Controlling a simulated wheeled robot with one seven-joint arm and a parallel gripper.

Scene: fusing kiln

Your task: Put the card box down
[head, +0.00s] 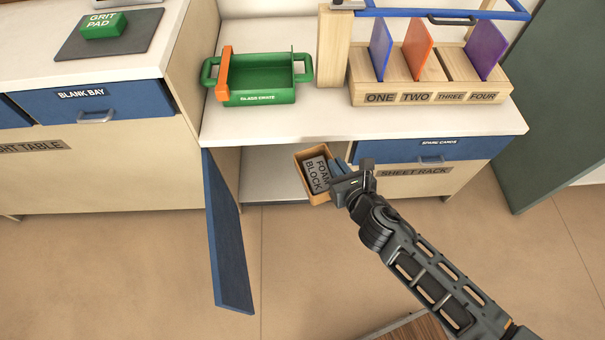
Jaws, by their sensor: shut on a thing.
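The card box (300,170) is a small tan open-topped box, tilted in the head view. A grey block labelled FOAM BLOCK (317,174) lies in it. My gripper (338,178) is shut on the box at its right side; the exact grip on the wall is hard to see. The box is held at the opening of the cupboard under the middle counter. The pale cupboard floor (268,185) shows bare to the left of the box. My gripper and the box hide the right part of the opening.
The blue cupboard door (228,240) stands open on the left. Above, the counter (300,123) bears a green glass crate (262,98) with an orange bar, and a wooden rack (384,94) with coloured sheets. A blue drawer (435,149) is closed at right.

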